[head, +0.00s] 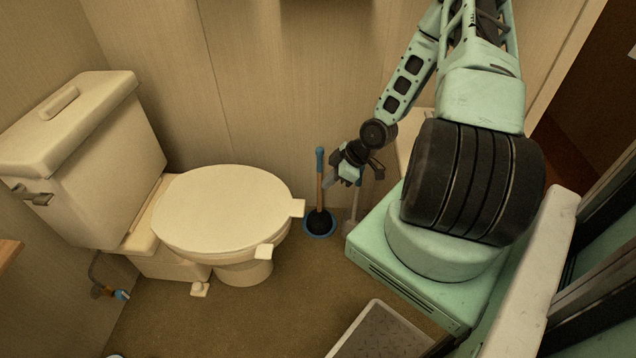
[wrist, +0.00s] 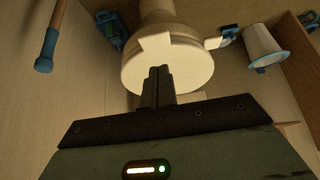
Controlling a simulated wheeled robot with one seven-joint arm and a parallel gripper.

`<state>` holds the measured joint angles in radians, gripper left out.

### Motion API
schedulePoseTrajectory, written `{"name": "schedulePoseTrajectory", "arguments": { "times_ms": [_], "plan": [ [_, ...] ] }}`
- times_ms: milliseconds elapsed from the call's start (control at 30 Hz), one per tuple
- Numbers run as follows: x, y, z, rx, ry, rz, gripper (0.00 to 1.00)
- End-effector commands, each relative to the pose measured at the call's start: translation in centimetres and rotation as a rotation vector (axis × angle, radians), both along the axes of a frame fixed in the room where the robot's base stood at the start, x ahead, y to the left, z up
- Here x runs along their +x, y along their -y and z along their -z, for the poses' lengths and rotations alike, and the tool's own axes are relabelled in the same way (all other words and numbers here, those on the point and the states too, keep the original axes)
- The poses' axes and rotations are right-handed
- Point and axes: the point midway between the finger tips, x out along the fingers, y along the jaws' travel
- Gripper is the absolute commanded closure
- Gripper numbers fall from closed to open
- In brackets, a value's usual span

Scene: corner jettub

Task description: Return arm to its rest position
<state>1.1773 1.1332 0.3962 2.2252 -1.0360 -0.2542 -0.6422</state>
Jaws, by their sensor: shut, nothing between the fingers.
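My arm comes down from the upper right in the head view. My gripper (head: 345,180) hangs low beside the plunger, to the right of the toilet. In the wrist view my gripper (wrist: 160,72) has its two fingers together with nothing between them. The closed toilet lid (wrist: 168,62) shows behind the fingertips. No held object shows in either view.
A toilet (head: 225,212) with its lid down stands at the left. A plunger (head: 319,195) with a wooden, blue-tipped handle stands near my gripper. A wall (head: 260,90) is behind. A white bin (wrist: 264,46) shows in the wrist view. Brown floor (head: 290,300) is open in front.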

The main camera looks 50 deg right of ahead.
Motion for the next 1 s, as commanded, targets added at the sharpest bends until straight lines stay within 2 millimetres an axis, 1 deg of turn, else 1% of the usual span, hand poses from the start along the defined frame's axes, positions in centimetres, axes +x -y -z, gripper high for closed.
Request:
{"name": "schedulePoseTrajectory", "arguments": {
  "times_ms": [67, 367, 467, 533, 567, 667, 767, 800, 867, 900, 967, 1000],
  "plan": [
    [-0.2, 0.2, -0.3, 0.0, 0.0, 0.0, 1.0],
    [-0.2, 0.1, -0.5, -0.004, -0.005, -0.004, 1.0],
    [0.5, -0.6, -1.5, -0.022, -0.037, -0.02, 1.0],
    [1.3, -1.7, -2.8, -0.048, -0.08, -0.039, 1.0],
    [1.7, -2.3, -3.5, -0.063, -0.103, -0.046, 1.0],
    [2.9, -5.1, -6.3, -0.119, -0.181, -0.065, 1.0],
    [3.7, -8.4, -9.4, -0.175, -0.247, -0.068, 1.0],
    [3.9, -9.8, -10.6, -0.197, -0.269, -0.069, 1.0],
    [3.8, -12.1, -12.5, -0.228, -0.298, -0.066, 1.0],
    [3.7, -13.7, -13.8, -0.246, -0.313, -0.063, 1.0],
    [3.2, -16.1, -15.7, -0.272, -0.333, -0.058, 1.0],
    [2.8, -17.8, -16.9, -0.288, -0.343, -0.053, 1.0]
  ]
}}
